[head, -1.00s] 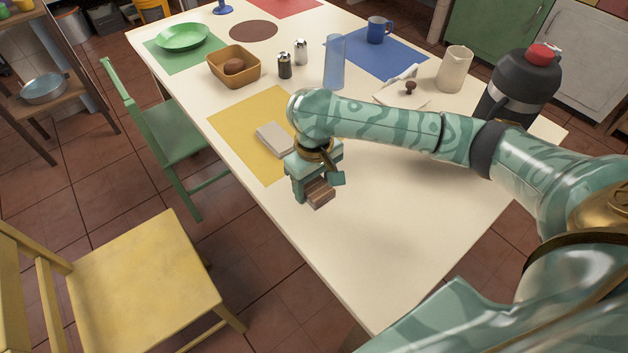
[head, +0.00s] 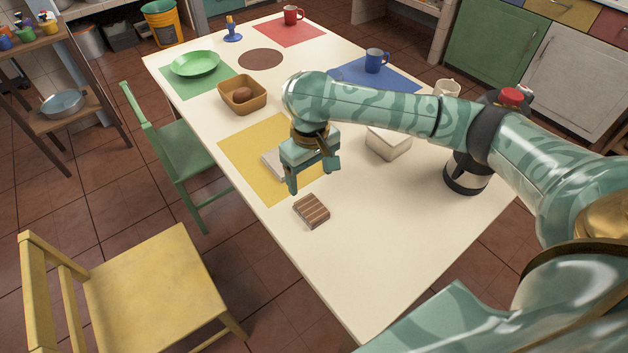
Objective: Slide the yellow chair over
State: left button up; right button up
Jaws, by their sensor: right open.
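The yellow chair (head: 157,293) stands on the floor at the lower left, its backrest on its left side. A gap of floor lies between its seat and the white table. My right gripper (head: 313,180) is over the table, above the near edge of the yellow mat (head: 245,148), with its fingers apart and nothing between them. It is well away from the chair, to its upper right. My left gripper is out of view.
A green chair (head: 178,147) stands at the table's left side. A grey flat item (head: 271,163) lies on the yellow mat, partly hidden by my gripper. The table's front is clear.

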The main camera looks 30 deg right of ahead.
aim_at(150, 297)
jog(key=u, duration=0.9)
